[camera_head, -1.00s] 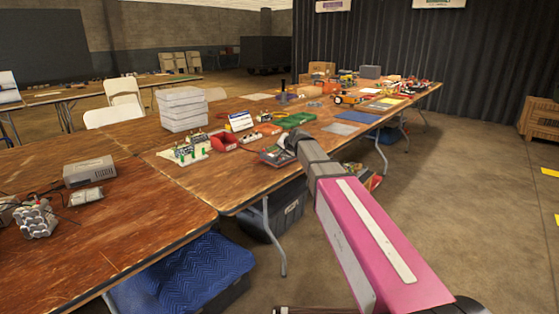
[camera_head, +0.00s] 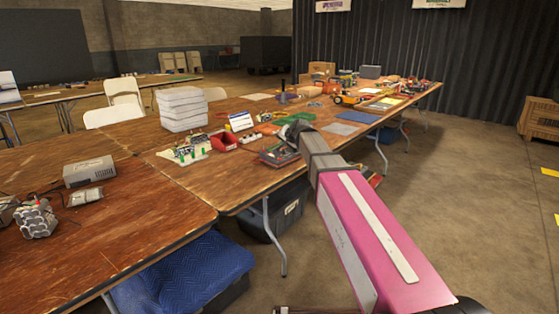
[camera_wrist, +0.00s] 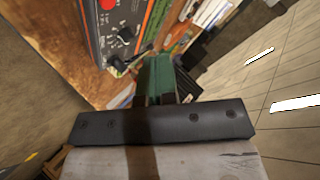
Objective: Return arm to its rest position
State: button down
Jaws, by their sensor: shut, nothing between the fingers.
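My arm reaches out over the front edge of the long wooden table (camera_head: 233,191), its pink link in the foreground. My gripper (camera_head: 292,130) is at the far end of the arm, small and dark, above the table's right front part near a black and red device (camera_head: 276,154). In the wrist view my gripper (camera_wrist: 157,78) shows its fingers together beyond the dark bar, with nothing held between them. The device's panel with black knobs (camera_wrist: 118,28) lies to the upper left of the fingers there.
A red bin (camera_head: 225,141), white stacked boxes (camera_head: 181,108) and a green board (camera_head: 295,119) stand on the table. A dark tote (camera_head: 272,212) and a blue padded blanket (camera_head: 185,270) are below it.

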jog(key=s+d+f+n+g+h, duration=0.1)
jog(key=s+d+f+g, duration=0.1)
jog(key=s+d+f, duration=0.6)
jog(key=s+d+f+n+g+h, duration=0.15)
jog(key=s+d+f, duration=0.35)
jog(key=f, duration=0.5)
jog(key=s+d+f+g+h, duration=0.1)
jog(key=s+d+f+g, duration=0.1)
jog(key=s, duration=0.5)
jog(key=s+d+f+n+g+h, duration=0.1)
jog(key=s+d+f+g, duration=0.1)
jog(key=s+d+f, duration=0.2)
jog(key=s+d+f+g+h, duration=0.1)
jog(key=s+d+f+g, duration=0.1)
jog(key=s+f, duration=0.4)
jog(key=s+d, duration=0.1)
jog(key=s, duration=0.2)
jog(key=shift+s+d+f, duration=0.2)
jog(key=shift+s+d, duration=0.1)
jog(key=shift+s, duration=0.1)
